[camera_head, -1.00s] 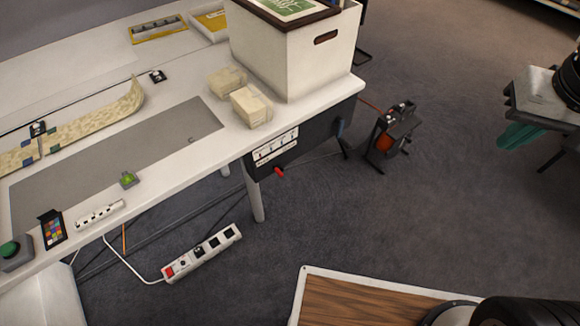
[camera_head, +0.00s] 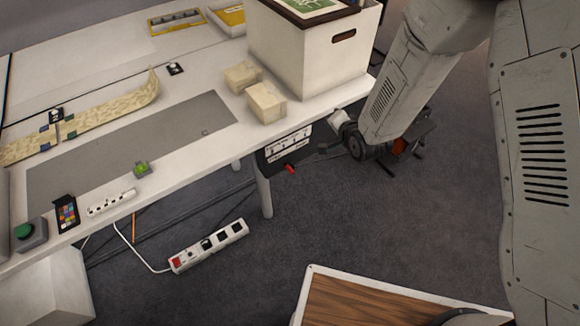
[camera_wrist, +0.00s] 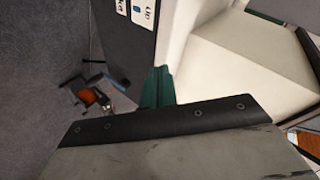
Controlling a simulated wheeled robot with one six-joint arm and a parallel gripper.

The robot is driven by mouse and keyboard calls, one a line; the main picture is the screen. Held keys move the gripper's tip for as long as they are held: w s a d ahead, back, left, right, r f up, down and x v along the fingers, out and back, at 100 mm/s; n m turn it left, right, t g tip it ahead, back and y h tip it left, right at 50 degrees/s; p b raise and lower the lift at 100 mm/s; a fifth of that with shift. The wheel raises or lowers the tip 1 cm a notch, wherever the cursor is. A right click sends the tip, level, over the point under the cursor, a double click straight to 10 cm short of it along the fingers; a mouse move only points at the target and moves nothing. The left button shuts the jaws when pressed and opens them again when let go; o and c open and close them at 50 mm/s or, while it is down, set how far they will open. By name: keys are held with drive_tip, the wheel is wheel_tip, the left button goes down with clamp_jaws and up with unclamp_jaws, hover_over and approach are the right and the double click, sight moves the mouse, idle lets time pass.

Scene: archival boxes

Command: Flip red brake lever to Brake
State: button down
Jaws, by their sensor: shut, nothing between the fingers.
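The red brake lever (camera_head: 290,168) sticks out below the dark control box (camera_head: 268,160) under the table's front edge. A white labelled panel (camera_head: 288,145) is on the box's face. In the wrist view the box (camera_wrist: 128,45) shows at the top with part of its labels, one reading "Up"; the lever is not seen there. My gripper (camera_wrist: 157,85) shows as green fingers, shut and empty, pointing toward the box and pale table. In the head view my arm reaches down right of the box and lever; its fingers cannot be made out there.
A white archival box (camera_head: 300,60) and two small wrapped blocks (camera_head: 266,103) stand on the table (camera_head: 190,165) above the control box. A power strip (camera_head: 208,246) lies on the floor. A dark device with orange parts (camera_wrist: 87,97) stands beyond. Floor before the lever is clear.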

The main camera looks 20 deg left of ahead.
drive_tip(key=s+a+f+m+y, duration=0.1)
drive_tip(key=s+a+f+y, duration=0.2)
drive_tip(key=s+f, duration=0.5)
drive_tip(key=s+a+f+m+y, duration=0.2)
drive_tip(key=s+a+f, duration=0.3)
drive_tip(key=f, duration=0.5)
drive_tip(key=shift+t, duration=0.4)
drive_tip(key=x, duration=0.7)
drive_tip(key=shift+w, duration=0.2)
drive_tip(key=shift+w+y, duration=0.3)
drive_tip(key=shift+w+d, duration=1.65)
drive_tip(key=shift+w, duration=0.15)
drive_tip(key=s+d, duration=0.4)
drive_tip(key=s, duration=0.2)
